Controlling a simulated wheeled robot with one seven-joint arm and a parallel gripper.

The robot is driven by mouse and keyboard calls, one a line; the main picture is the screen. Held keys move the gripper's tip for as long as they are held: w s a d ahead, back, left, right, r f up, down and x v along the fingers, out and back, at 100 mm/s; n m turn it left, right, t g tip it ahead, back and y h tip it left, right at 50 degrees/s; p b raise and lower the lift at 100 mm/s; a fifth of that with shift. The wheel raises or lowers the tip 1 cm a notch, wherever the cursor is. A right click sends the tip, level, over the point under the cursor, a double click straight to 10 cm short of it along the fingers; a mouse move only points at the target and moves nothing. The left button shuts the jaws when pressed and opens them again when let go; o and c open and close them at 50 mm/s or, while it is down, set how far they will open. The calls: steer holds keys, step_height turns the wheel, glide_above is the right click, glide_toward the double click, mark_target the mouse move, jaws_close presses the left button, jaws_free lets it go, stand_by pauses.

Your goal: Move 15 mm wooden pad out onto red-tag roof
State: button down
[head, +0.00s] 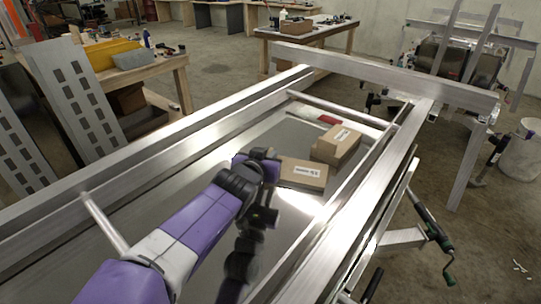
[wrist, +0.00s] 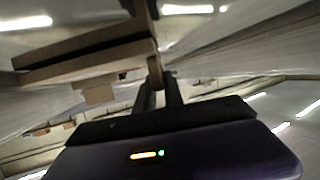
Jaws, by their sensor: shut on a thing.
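My gripper (head: 264,158) is low inside the aluminium trailer frame, at the left end of a tan labelled block (head: 303,175). In the wrist view my gripper (wrist: 160,88) is shut on a narrow brown wooden edge (wrist: 155,72). This looks like a wooden pad, but its thickness and most of its shape are hidden. Tan, layered pieces (wrist: 85,62) are close by on the left in that view; I cannot tell whether they touch the held piece. A second tan labelled block (head: 336,146) lies behind the first. A red-and-white piece (head: 328,119) lies farther back; no roof is clearly identifiable.
The trailer's right rail (head: 345,215), left rail (head: 150,150) and raised far crossbeam (head: 385,75) surround the work area. A thin crossbar (head: 340,107) spans it near the blocks. The shiny floor panel left of my arm is clear. Workbenches stand beyond.

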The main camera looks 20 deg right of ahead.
steer(key=shift+f, duration=0.1)
steer(key=c, duration=1.5)
jaws_free()
steer(key=shift+o, duration=0.2)
steer(key=shift+a+r, duration=0.1)
steer(key=shift+r, duration=0.15)
steer(key=p+v, duration=0.4)
steer(key=v, duration=0.7)
steer(key=shift+s+a+p, duration=0.2)
steer(key=shift+s+p, duration=0.15)
